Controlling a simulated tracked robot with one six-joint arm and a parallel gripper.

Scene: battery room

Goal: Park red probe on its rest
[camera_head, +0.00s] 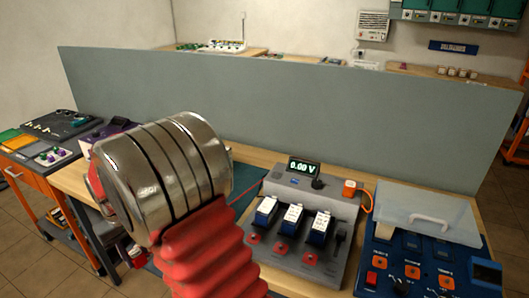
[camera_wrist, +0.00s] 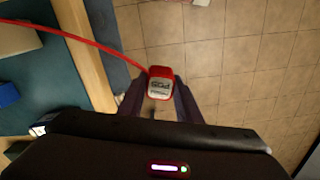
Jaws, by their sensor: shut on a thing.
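In the wrist view, my gripper (camera_wrist: 160,96) is shut on the red probe (camera_wrist: 158,73), a red block with a pale label between the two dark fingers. A red cable (camera_wrist: 95,45) runs from it to the upper left. The probe is over the tiled floor, just off the table edge. In the head view, a small red part, probably the probe (camera_head: 138,256), shows low beside my arm, which hides most of my gripper. The meter station (camera_head: 300,228) reads 0.00 V and holds three blue-white blocks. I cannot make out which part is the probe's rest.
A blue panel unit (camera_head: 400,270) with a clear lid (camera_head: 428,212) stands right of the station. An orange plug (camera_head: 350,187) sits at the station's corner. A grey partition (camera_head: 290,110) runs behind the table. An orange cart (camera_head: 40,175) with tools stands at left.

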